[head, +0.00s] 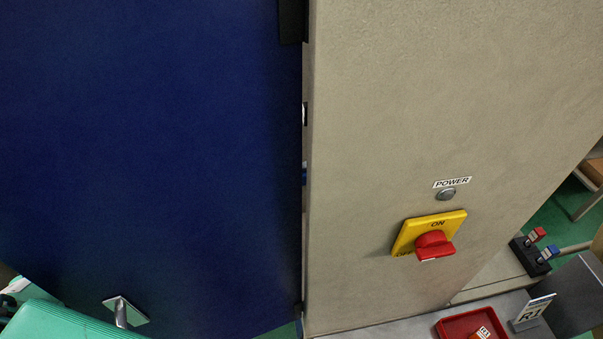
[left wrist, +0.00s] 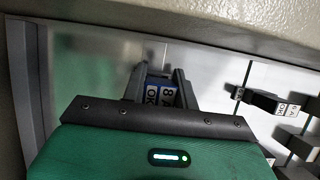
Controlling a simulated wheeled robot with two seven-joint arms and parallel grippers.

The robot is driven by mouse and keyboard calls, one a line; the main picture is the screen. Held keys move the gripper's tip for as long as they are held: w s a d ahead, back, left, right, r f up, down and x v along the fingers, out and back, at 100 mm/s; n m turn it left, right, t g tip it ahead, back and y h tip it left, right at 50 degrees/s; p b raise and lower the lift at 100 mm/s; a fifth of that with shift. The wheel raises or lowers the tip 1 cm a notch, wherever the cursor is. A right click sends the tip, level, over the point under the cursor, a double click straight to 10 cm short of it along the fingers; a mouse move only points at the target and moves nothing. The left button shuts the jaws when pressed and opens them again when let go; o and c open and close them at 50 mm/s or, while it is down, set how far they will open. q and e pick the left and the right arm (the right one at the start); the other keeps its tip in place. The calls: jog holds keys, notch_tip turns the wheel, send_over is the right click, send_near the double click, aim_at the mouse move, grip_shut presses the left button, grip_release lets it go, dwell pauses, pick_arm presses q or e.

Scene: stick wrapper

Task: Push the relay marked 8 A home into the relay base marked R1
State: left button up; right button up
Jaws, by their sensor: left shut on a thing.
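In the left wrist view a blue relay with a white label reading 8 A and OK (left wrist: 160,94) sits between the two dark fingers of my left gripper (left wrist: 160,80). The gripper is shut on it. Pale metal panel lies just beyond the relay; whether they touch cannot be told. In the head view a tag marked R1 (head: 532,311) stands at the lower right. I cannot make out the R1 base itself in either view. My right gripper is not in view.
A blue door (head: 150,150) stands beside the beige cabinet wall (head: 450,90). The wall carries a yellow switch (head: 407,238) with a red knob. A red tray (head: 452,324) is at the lower edge. In the wrist view a black relay (left wrist: 262,101) sits at the right.

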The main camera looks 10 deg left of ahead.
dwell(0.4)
pick_arm(q)
jog(key=shift+w+d+p, duration=0.4)
jog(key=shift+d+p, duration=0.05)
jog(key=shift+d, duration=0.4)
jog(key=o, duration=1)
jog(key=shift+o, duration=0.2)
jog(key=shift+s, duration=0.1)
jog(key=shift+s+a+f, duration=0.1)
jog(key=shift+s+a, duration=0.05)
jog(key=shift+a, duration=0.05)
jog(key=b+v, duration=0.6)
jog(key=v, duration=0.7)
jog(key=shift+b, duration=0.4)
jog(key=shift+a, duration=0.1)
